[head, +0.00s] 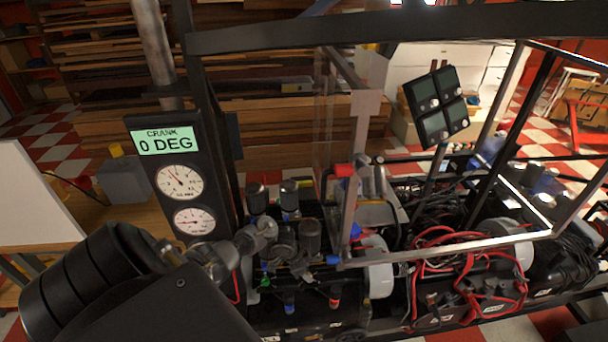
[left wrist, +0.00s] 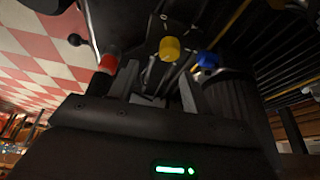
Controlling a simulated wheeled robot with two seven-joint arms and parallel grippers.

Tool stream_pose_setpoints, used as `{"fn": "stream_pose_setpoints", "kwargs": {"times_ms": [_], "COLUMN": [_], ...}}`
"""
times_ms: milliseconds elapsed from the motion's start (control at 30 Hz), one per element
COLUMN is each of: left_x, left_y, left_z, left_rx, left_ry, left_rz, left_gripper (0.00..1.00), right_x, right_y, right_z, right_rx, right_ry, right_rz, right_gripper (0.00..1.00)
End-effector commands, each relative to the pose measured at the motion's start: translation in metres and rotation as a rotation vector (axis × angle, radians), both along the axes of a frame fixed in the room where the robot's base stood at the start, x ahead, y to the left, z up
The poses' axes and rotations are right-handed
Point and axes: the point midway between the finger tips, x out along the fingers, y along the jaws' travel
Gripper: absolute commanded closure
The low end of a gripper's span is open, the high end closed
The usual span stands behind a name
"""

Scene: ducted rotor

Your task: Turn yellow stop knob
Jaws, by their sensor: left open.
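In the left wrist view, a yellow knob (left wrist: 170,48) stands out from a dark machine, between a red knob (left wrist: 108,63) on the left and a blue knob (left wrist: 207,60) on the right. My left gripper (left wrist: 159,76) is open and empty, with its fingertips just below the yellow knob in the picture. I see no contact, and the remaining distance is unclear. In the head view, my left arm comes in from the lower left and reaches the machine. I cannot make out its fingers or the yellow knob there. My right gripper is not in view.
A black panel (head: 167,170) reads "CRANK 0 DEG" above two gauges. A clear-walled metal frame (head: 350,180) stands over the machine. Red and black cables (head: 440,265) crowd the right side. A grey box with a yellow top (head: 122,180) sits on the bench behind.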

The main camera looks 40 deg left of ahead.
Motion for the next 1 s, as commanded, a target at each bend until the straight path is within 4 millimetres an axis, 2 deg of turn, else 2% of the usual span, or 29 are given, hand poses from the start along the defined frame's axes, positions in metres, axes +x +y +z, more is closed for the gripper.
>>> {"fn": "stream_pose_setpoints", "kwargs": {"times_ms": [33,267,400,633,800,1000], "left_x": [-0.007,-0.032,-0.056,-0.085,-0.096,-0.098], "left_y": [-0.005,-0.027,-0.047,-0.072,-0.082,-0.084], "left_z": [0.013,0.053,0.062,0.079,0.085,0.087], "left_rx": [0.002,0.002,0.000,0.000,0.001,0.001], "left_ry": [0.000,-0.001,0.001,0.001,0.001,-0.001], "left_rz": [-0.004,-0.003,-0.004,-0.001,0.000,0.000], "left_gripper": [0.51,0.51,0.51,0.51,0.51,0.51], "right_x": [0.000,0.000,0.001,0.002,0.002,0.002], "right_y": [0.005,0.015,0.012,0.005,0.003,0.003], "right_z": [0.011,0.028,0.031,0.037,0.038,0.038], "right_rx": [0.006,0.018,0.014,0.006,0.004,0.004], "right_ry": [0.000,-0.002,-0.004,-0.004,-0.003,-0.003], "right_rz": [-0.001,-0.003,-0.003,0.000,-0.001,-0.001], "right_gripper": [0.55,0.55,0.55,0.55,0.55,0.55]}}
